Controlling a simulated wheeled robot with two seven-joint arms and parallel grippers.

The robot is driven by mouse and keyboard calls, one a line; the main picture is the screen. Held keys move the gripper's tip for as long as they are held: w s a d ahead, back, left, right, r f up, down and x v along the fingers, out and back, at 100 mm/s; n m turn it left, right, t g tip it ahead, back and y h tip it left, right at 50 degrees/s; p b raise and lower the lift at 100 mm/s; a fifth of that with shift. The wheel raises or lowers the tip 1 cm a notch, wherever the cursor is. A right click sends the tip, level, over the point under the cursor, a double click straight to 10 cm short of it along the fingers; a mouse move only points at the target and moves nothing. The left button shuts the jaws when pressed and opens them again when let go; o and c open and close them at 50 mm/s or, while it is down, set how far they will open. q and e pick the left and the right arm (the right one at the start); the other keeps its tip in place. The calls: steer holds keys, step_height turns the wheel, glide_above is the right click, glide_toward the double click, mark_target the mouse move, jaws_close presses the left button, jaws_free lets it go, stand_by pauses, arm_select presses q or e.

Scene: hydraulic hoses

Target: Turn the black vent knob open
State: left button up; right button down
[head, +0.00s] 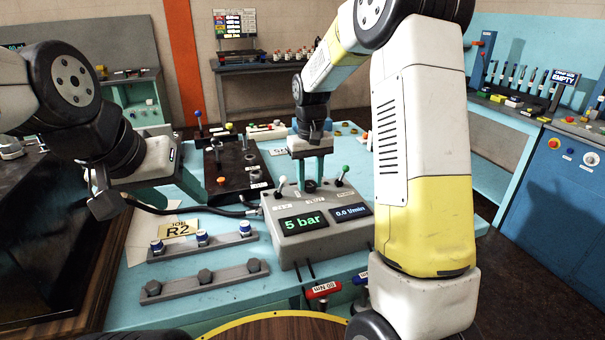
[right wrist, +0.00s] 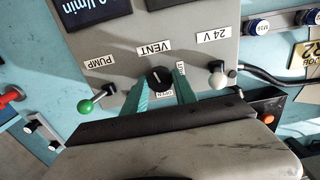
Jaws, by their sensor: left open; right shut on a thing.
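The black vent knob (right wrist: 158,77) sits on the top of the grey console (head: 296,243), beside the VENT label. My right gripper (right wrist: 161,86) points down and is shut on the knob, with one green finger on each side. In the head view, my right gripper (head: 308,176) stands over the console between its two levers and mostly hides the knob. An OPEN label and another, partly covered label lie close to the fingers. The knob's exact pointing is hard to tell. My left gripper (head: 168,196) is open at the left, above the table near a black hose (head: 222,212).
A green-tipped lever (right wrist: 96,98) by PUMP and a white-tipped lever (right wrist: 217,76) by 24 V flank the knob. The console reads 5 bar and 0.0 l/min. Two grey rails (head: 205,283) lie in front, left of the console. A black block (head: 238,170) stands behind.

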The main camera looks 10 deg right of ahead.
mark_target(310, 183)
steer(key=shift+m, duration=1.5)
steer(key=c, duration=1)
jaws_free()
steer(key=shift+r, duration=0.1)
step_height(310, 183, up, 8)
steer(key=shift+f, duration=0.25)
steer(key=shift+r, duration=0.1)
